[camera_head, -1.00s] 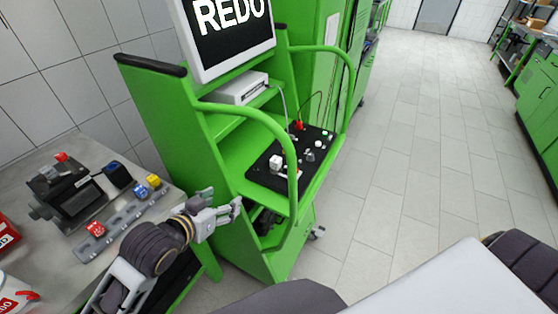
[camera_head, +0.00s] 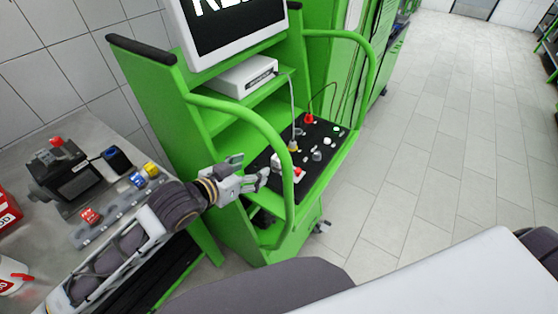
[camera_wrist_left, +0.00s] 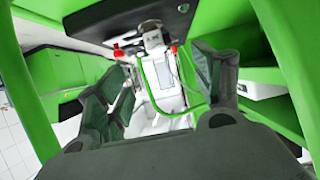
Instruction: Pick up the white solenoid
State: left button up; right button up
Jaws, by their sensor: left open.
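The white solenoid appears to be the small white block (camera_head: 277,160) at the left end of the black panel (camera_head: 262,158) on the green testbench. My left gripper (camera_head: 252,166) is open and empty, just left of the white block, with no clear contact. Its lower finger partly covers the panel's near left corner. In the left wrist view, the open fingers (camera_wrist_left: 164,72) frame the panel area, with a silver fitting (camera_wrist_left: 153,38) and red parts beyond; I cannot surely pick out the solenoid there. My right gripper is not in view.
A green curved handrail (camera_head: 288,190) stands close beside my left gripper, in front of the panel. A metal table (camera_head: 95,130) with a black device stands at left.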

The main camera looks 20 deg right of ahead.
aim_at(273, 159)
pick_arm(q)
jog(key=shift+p+x, duration=0.45)
jog(key=shift+x, duration=3.7)
jog(key=shift+w, duration=0.1)
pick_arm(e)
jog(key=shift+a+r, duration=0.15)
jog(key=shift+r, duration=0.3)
pick_arm(q)
jog(key=shift+d, duration=0.1)
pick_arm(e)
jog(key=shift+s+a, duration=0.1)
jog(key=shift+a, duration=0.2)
pick_arm(q)
jog(key=shift+p+x, duration=0.45)
jog(key=shift+x, duration=2.1)
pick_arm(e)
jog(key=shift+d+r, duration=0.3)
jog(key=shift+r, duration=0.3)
pick_arm(q)
jog(key=c, duration=1.3)
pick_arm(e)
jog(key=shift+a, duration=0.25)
